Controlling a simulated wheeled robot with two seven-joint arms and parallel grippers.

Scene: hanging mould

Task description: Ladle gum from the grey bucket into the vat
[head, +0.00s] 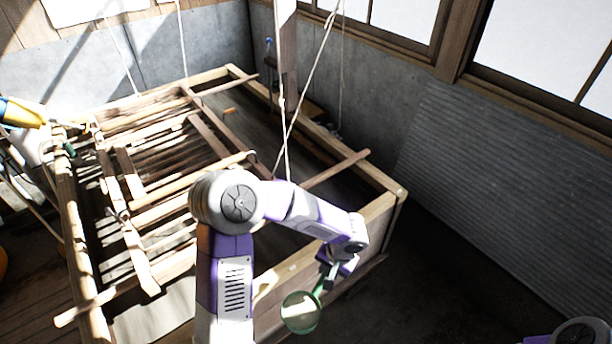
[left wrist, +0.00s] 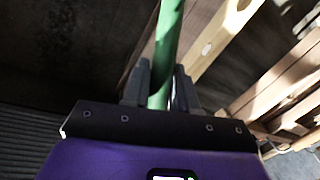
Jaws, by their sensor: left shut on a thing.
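My left gripper (head: 329,274) is shut on the handle of a green ladle (head: 301,312). The ladle's round green bowl hangs below the gripper in the head view, in front of the near wall of the vat. I cannot tell whether the bowl holds anything. In the left wrist view, the green handle (left wrist: 168,45) runs between the two dark fingers. The wooden vat (head: 381,212) fills the middle of the head view, with dark liquid inside. My left arm hides part of its near side. The grey bucket does not show in either view. My right gripper is out of view.
Wooden bars and a slatted frame (head: 128,225) lie across the vat. Ropes (head: 283,110) hang from above over it. A grey corrugated panel (head: 500,180) leans at the right wall. The dark floor right of the vat looks clear.

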